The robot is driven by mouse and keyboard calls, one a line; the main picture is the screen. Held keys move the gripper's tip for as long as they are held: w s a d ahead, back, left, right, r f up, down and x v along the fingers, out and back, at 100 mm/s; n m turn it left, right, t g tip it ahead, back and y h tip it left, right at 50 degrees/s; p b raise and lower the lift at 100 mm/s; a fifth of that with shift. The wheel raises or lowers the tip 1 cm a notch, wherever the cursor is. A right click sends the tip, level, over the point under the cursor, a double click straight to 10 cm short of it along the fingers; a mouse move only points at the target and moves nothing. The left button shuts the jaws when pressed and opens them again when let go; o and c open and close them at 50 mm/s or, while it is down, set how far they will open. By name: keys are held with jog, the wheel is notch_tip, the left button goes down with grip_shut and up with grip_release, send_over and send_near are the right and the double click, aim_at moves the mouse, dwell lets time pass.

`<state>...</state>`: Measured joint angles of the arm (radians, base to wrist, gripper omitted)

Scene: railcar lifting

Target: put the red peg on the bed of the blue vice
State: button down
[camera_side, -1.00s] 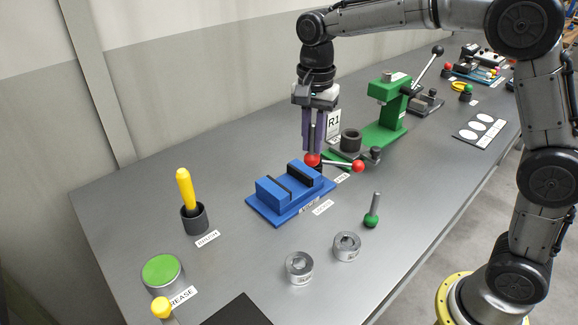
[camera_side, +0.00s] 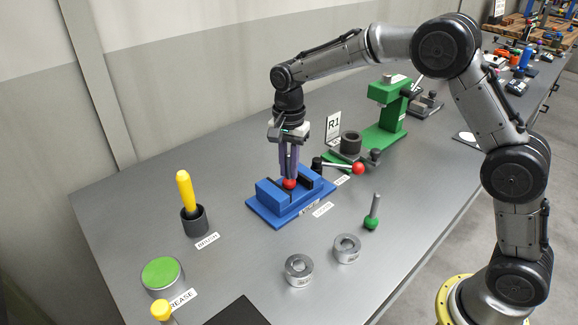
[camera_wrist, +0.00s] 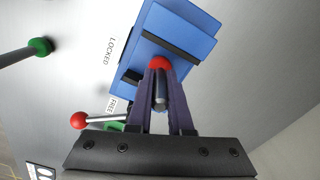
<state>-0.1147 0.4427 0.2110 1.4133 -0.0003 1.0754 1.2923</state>
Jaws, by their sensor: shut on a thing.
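The red peg, a red ball (camera_side: 289,184) with a metal shaft (camera_wrist: 161,92), is held between the purple fingers of my gripper (camera_side: 289,177). In the wrist view its red ball (camera_wrist: 160,63) is at the fingertips (camera_wrist: 160,74), with the shaft running back between the fingers. The blue vice (camera_side: 262,213) has two blocks with black faces on a blue base; it also shows in the wrist view (camera_wrist: 190,18). The ball is low over the vice, around the gap between its blocks. I cannot tell whether it touches the bed.
A lever with a red knob (camera_side: 358,168) lies right of the vice. A green press (camera_side: 386,115) and an R1 sign (camera_side: 333,126) stand behind. A yellow brush in a cup (camera_side: 194,220) is left; two metal rings (camera_side: 299,269) and a green-knobbed peg (camera_side: 371,222) are in front.

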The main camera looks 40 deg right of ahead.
jog(key=shift+f, duration=0.1)
jog(key=c, duration=0.8)
grip_release()
jog(key=shift+c, duration=0.2)
